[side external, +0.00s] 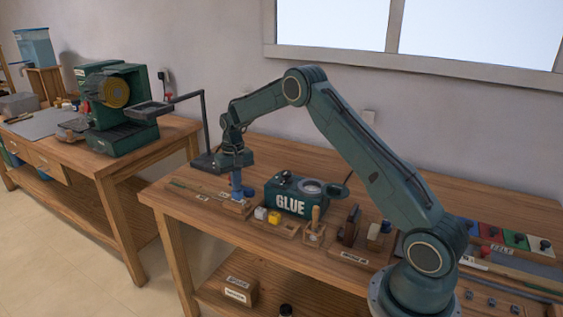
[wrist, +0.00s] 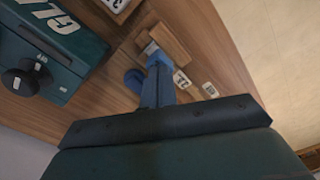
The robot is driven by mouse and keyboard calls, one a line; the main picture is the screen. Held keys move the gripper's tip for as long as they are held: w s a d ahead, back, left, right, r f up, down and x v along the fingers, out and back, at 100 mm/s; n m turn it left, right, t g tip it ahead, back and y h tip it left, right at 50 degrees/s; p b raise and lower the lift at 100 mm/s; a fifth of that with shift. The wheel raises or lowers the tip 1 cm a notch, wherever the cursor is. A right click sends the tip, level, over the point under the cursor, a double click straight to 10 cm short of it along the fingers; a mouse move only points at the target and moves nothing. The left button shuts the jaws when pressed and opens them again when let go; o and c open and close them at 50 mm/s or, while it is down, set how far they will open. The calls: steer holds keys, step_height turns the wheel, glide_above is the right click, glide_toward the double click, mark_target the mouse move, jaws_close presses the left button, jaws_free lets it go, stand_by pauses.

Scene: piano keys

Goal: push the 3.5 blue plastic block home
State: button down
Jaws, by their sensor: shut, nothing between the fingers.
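My gripper (side external: 237,194) points down over the left part of the bench, with its slim blue fingers shut and nothing between them. In the wrist view its fingers (wrist: 160,60) reach to the edge of a small wooden holder (wrist: 174,43). The holder (side external: 234,208) also shows below the fingertips in the side view. A small rounded blue piece (wrist: 134,80) lies close beside the fingers, on the glue box side; it also shows in the side view (side external: 249,192). I cannot tell the blue block surely from the blue fingers, nor whether they touch it.
A dark green glue box (side external: 291,199) with black knobs stands right of my gripper. Small label tags (wrist: 182,79) lie near the holder. The bench's front edge is close.

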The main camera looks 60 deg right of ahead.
steer(key=shift+f, duration=0.6)
stand_by(1.0)
steer(key=shift+r, duration=0.15)
steer(key=shift+r, duration=3.45)
